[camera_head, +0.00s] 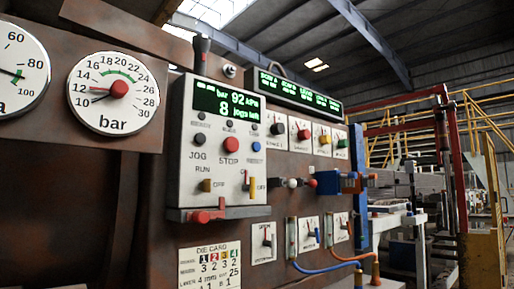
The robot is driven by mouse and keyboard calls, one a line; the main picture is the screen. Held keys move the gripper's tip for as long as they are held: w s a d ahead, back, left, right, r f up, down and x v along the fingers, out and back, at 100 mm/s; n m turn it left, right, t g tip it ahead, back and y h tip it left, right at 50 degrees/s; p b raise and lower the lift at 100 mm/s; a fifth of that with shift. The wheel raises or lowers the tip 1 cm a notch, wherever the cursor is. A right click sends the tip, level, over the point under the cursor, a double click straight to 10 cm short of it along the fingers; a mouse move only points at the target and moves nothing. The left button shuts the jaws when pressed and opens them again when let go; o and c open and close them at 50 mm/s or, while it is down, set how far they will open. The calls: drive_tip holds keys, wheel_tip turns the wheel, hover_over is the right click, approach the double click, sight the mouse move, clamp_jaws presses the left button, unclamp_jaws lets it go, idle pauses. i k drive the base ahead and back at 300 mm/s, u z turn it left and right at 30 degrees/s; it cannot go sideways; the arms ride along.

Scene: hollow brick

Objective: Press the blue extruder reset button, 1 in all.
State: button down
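A small blue button (256,146) sits on the right side of a light grey control box (213,170). It is to the right of the larger red STOP button (231,145) and the dark JOG button (199,138). The green display (226,102) above reads "bar 92 kPa" and "8 jogs left". My gripper is not in view.
Round gauges, including a bar gauge (113,93), are left of the box. Knobs and a blue fitting (340,182) project to the right. A die card (210,266) hangs below. No obstacle shows before the buttons.

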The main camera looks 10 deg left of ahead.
sight(256, 147)
drive_tip(key=k, duration=0.5)
drive_tip(key=z, duration=1)
drive_tip(key=i, duration=0.95)
drive_tip(key=u, duration=3.1)
